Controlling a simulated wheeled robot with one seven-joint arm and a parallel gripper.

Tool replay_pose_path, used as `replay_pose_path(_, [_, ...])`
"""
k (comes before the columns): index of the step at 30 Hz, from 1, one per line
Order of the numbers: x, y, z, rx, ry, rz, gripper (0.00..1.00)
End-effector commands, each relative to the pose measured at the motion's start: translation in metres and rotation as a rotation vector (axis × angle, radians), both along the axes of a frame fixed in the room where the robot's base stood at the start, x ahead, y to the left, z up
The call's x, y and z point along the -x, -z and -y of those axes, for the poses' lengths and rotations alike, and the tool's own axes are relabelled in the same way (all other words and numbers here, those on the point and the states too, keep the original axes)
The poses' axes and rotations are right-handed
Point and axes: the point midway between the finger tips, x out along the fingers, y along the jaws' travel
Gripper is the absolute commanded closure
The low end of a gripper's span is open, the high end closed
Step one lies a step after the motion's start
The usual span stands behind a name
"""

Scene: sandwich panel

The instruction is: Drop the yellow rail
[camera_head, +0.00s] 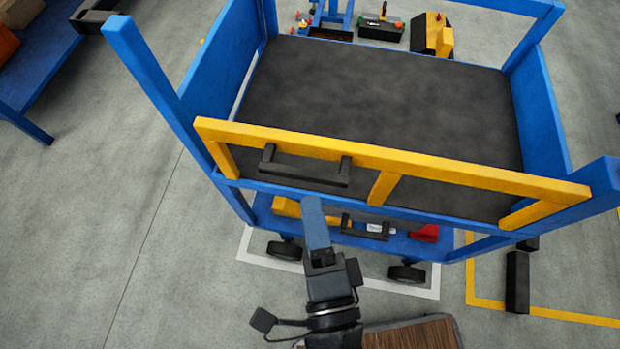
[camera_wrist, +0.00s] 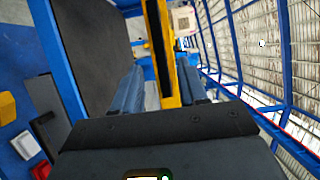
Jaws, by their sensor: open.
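The yellow rail (camera_head: 430,164) stands raised across the near side of the blue cart (camera_head: 140,65), its posts reaching down to the cart's edge. A black handle (camera_head: 300,171) is fixed to the rail's left part. My gripper (camera_head: 312,206) is open and empty, with blue fingers, just below and in front of the handle in the head view. In the wrist view the fingers of my gripper (camera_wrist: 160,70) spread to either side of the rail (camera_wrist: 169,60), which with its dark handle (camera_wrist: 155,35) runs away beyond them. I see no contact; the exact gap is unclear.
The cart's dark top deck (camera_head: 390,100) is empty. The lower shelf carries a red item (camera_head: 425,233) and several other small things. A blue bench (camera_head: 40,65) is at far left. The floor on the left is clear.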

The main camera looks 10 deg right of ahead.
Motion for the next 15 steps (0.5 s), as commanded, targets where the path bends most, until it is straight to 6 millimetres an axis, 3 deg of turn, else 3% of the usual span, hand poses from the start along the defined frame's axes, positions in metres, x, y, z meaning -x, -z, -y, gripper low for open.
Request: replay_pose_path(15, [-0.068,-0.001,-0.002,0.002,0.003,0.0,0.57])
